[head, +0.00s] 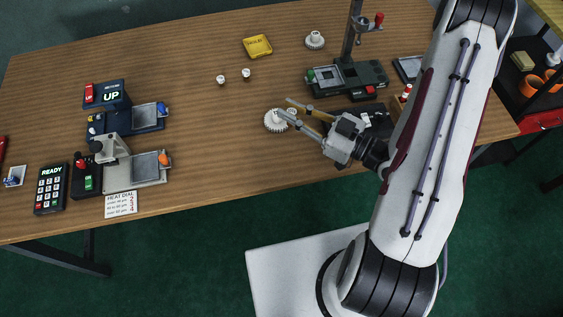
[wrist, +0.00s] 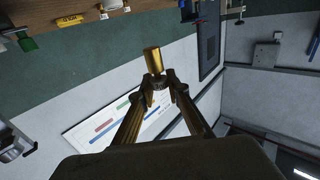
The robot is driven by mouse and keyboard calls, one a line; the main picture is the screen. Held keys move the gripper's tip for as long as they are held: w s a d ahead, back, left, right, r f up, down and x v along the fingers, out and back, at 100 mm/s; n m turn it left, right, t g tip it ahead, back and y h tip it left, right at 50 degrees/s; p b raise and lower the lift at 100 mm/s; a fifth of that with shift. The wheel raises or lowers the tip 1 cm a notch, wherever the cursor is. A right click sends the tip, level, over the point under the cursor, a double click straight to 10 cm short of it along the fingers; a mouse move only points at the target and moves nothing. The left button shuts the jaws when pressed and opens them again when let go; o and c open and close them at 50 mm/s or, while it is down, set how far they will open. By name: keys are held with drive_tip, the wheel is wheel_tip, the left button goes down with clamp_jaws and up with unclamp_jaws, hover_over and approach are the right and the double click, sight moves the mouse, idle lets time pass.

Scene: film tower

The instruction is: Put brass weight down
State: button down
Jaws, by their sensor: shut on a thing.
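The brass weight (wrist: 152,60) is a small gold-coloured cylinder in the wrist view. It sits at the tips of my gripper (wrist: 157,83), which is shut on its dark lower end, and most of its body stands out beyond the fingertips. In the head view my gripper (head: 286,108) reaches left over the right middle of the table, beside a white ridged disc (head: 272,122). I cannot clearly make out the weight there, nor whether it touches the table.
A yellow block (head: 257,46) and two small white pieces (head: 246,73) stand behind my gripper. A dark stand (head: 345,77) with an upright column is at the back right.

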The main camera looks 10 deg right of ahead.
drive_tip(key=s+a+n+g+y, duration=0.2)
drive_tip(key=s+a+g, duration=0.1)
drive_tip(key=s, duration=0.2)
drive_tip(key=shift+s+a+f+n+g+y, duration=0.2)
drive_tip(key=shift+a+n+g+y, duration=0.1)
drive_tip(key=shift+a+n, duration=0.1)
drive_tip(key=shift+f, duration=0.1)
drive_tip(key=shift+f, duration=2.8)
drive_tip(key=shift+f, duration=1.85)
drive_tip(key=shift+f, duration=0.2)
